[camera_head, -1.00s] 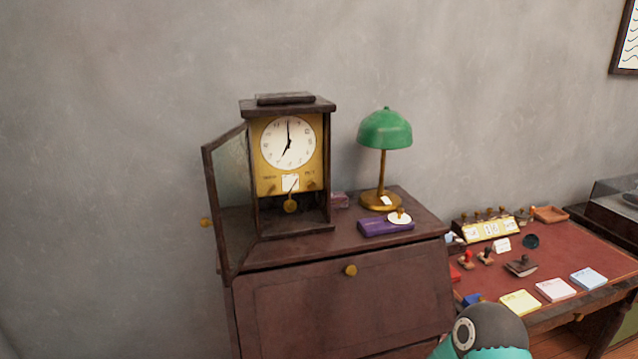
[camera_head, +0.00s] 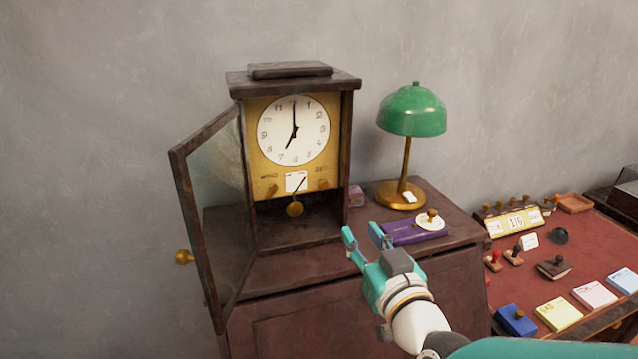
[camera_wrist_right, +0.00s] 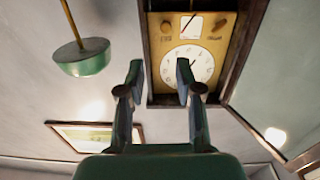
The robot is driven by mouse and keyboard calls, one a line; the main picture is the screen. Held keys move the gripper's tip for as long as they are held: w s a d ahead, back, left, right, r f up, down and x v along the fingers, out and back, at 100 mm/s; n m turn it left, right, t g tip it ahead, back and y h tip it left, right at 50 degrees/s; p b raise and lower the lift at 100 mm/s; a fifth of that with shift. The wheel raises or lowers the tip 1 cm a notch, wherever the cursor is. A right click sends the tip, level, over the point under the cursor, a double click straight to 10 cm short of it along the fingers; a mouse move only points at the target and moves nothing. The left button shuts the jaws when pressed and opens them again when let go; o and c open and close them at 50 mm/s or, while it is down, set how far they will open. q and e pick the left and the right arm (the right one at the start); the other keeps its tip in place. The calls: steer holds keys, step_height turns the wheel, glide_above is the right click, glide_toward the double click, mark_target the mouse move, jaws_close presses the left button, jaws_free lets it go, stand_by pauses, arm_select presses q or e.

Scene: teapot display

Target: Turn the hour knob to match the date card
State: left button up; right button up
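A wooden clock (camera_head: 293,129) stands on the cabinet, its glass door (camera_head: 215,190) swung open to the left. Its hands read about seven o'clock. The pendulum bob (camera_head: 294,209) hangs below. My right gripper (camera_head: 361,232) is open and empty, in front of the cabinet, lower right of the clock. The right wrist view is upside down and shows the dial (camera_wrist_right: 188,65) beyond the fingers. My left gripper is not in view.
A green lamp (camera_head: 411,110) and a purple box (camera_head: 400,233) with a white disc stand right of the clock. The red desk (camera_head: 462,260) at right holds stamps, note pads and a yellow block calendar (camera_head: 515,222). The clock front is unobstructed.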

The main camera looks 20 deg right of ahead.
mark_target(325, 187)
steer(key=w+p, duration=0.1)
steer(key=w, duration=0.4)
steer(key=w+p, duration=0.1)
steer(key=w, duration=0.5)
steer(key=w+a+p, duration=0.1)
steer(key=w, duration=0.4)
steer(key=shift+w+r+p, duration=0.15)
steer(key=shift+r+p, duration=0.05)
steer(key=shift+p, duration=0.15)
jaws_close()
steer(key=shift+d, duration=0.3)
steer(key=shift+a, duration=0.3)
